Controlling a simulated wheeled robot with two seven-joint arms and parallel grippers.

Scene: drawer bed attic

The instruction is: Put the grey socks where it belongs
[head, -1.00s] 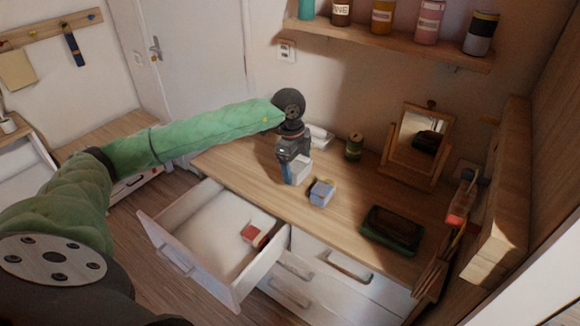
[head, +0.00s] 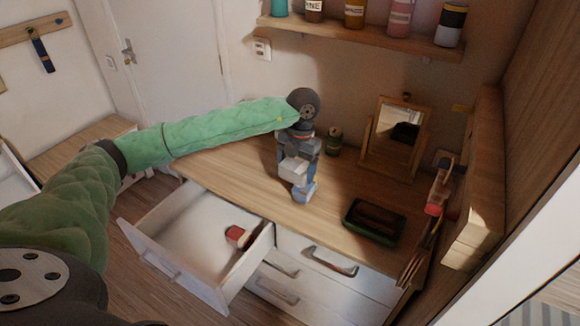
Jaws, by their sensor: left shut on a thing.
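My left gripper (head: 299,160) is above the wooden desk and shut on a light grey bundle (head: 292,171), which looks like the grey socks. The fingers partly cover the bundle, and its far side is hidden. The open white drawer (head: 185,275) is to the lower left of the gripper, with a red and white item (head: 238,236) inside. My right gripper is not in view.
On the desk (head: 240,165) are a dark green tray (head: 373,221), a green can (head: 334,141) and a tilting mirror (head: 394,138). A shelf (head: 370,38) with several jars hangs above. The open drawer is mostly empty. Closed drawers (head: 330,262) sit to its right.

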